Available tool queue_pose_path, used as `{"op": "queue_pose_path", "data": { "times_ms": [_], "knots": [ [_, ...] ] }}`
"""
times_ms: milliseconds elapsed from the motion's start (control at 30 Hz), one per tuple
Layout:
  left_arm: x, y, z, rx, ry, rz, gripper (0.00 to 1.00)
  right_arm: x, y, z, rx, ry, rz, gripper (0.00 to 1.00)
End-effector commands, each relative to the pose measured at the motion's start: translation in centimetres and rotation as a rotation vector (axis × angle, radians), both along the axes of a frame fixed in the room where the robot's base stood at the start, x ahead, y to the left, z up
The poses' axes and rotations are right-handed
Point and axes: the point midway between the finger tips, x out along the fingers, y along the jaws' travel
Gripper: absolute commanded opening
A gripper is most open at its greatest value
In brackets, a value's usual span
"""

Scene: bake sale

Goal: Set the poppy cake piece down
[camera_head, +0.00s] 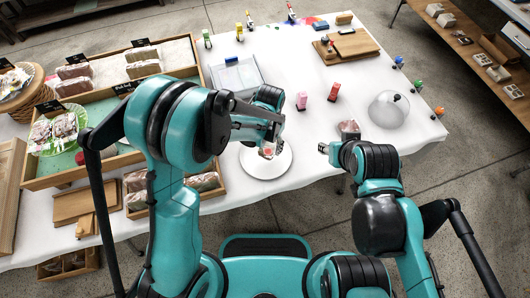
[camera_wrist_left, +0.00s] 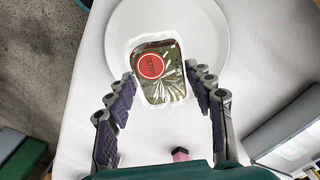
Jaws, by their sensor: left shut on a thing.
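The poppy cake piece (camera_wrist_left: 158,68) is a dark slab in clear wrap with a round red label. My left gripper (camera_wrist_left: 160,86) is shut on it, a finger at each side. In the head view the piece (camera_head: 267,151) shows just below my left gripper (camera_head: 270,138), over the white round plate (camera_head: 283,167). The plate also shows behind the piece in the left wrist view (camera_wrist_left: 212,42). I cannot tell whether the piece touches the plate. My right gripper (camera_head: 333,149) is at the front of the table, right of the plate; its fingers are too unclear to read.
A wrapped piece (camera_head: 349,128) is close behind my right gripper. A clear dome (camera_head: 389,109) stands at the right, and pink (camera_head: 302,101) and red (camera_head: 334,91) items stand behind the plate. A wooden display tray (camera_head: 42,183) with wrapped goods is on the left.

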Motion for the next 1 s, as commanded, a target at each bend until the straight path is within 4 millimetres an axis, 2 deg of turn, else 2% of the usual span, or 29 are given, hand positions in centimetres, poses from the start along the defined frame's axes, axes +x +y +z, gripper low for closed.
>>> {"op": "queue_pose_path", "data": {
  "times_ms": [100,233,467,833,900,933,1000],
  "knots": [
    [0.4,1.0,-0.7,0.0,0.0,0.001,0.43,0.0,0.0,-0.4,0.0,0.0,0.0,0.4],
    [0.5,1.1,-1.5,0.0,0.0,-0.001,0.43,0.0,0.0,-0.8,0.0,0.0,0.0,0.4],
    [0.5,1.1,-4.8,0.0,0.0,-0.001,0.43,0.0,0.0,-2.4,0.0,0.0,0.0,0.4],
    [0.5,1.1,-5.1,0.0,0.0,-0.001,0.43,0.0,0.0,-2.6,0.0,0.0,0.0,0.4],
    [0.5,1.1,-5.0,0.0,0.0,-0.001,0.66,0.0,0.0,-2.5,0.0,0.0,0.0,0.4],
    [0.5,1.1,-5.0,0.0,0.0,-0.001,0.74,0.0,0.0,-2.5,0.0,0.0,0.0,0.4],
    [0.5,1.1,-5.0,0.0,0.0,-0.001,0.74,0.0,0.0,-2.5,0.0,0.0,0.0,0.4]
  ]
}}
